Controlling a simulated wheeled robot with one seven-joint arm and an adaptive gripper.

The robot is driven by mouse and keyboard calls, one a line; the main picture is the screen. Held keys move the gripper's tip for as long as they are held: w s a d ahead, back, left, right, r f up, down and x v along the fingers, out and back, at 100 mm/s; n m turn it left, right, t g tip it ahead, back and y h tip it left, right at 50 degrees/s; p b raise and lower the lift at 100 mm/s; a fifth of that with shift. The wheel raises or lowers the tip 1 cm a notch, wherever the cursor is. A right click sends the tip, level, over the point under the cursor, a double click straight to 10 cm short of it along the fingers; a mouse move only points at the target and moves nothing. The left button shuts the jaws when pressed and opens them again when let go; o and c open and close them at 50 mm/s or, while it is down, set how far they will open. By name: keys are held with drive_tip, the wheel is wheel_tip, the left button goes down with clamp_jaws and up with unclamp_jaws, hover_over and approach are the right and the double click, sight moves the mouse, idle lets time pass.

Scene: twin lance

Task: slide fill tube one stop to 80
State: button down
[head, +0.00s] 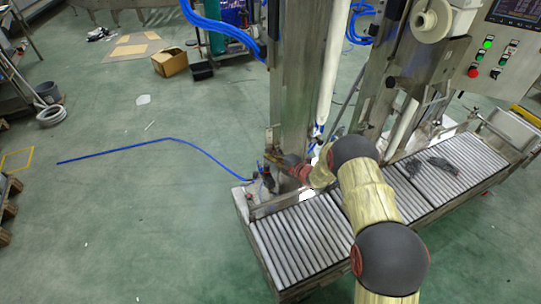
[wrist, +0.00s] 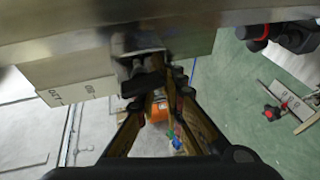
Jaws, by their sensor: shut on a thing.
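A white upright tube (head: 332,55) stands beside the steel column in the head view, probably the fill tube. In the wrist view a pale plate (wrist: 78,92) with small dark marks, too blurred to read, sits under a steel beam. My gripper (wrist: 158,90) reaches up to a dark handle-like part (wrist: 143,84) beside that plate and is shut on it. The fingers hide part of the handle. In the head view my gripper (head: 276,158) is small beside the column's lower part, and its fingertips are hard to make out.
A roller conveyor (head: 300,238) runs below my arm, with dark scraps (head: 440,163) on it. A steel column (head: 298,85) stands close to my gripper. A control panel (head: 500,45) is at upper right. A blue hose (head: 195,148) lies on the open green floor at left.

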drive_tip(key=shift+r+p, duration=0.65)
drive_tip(key=shift+r, duration=1.2)
drive_tip(key=c, duration=1.8)
unclamp_jaws()
drive_tip(key=shift+o, duration=0.2)
drive_tip(key=p+v, duration=0.1)
drive_tip(key=v, duration=0.6)
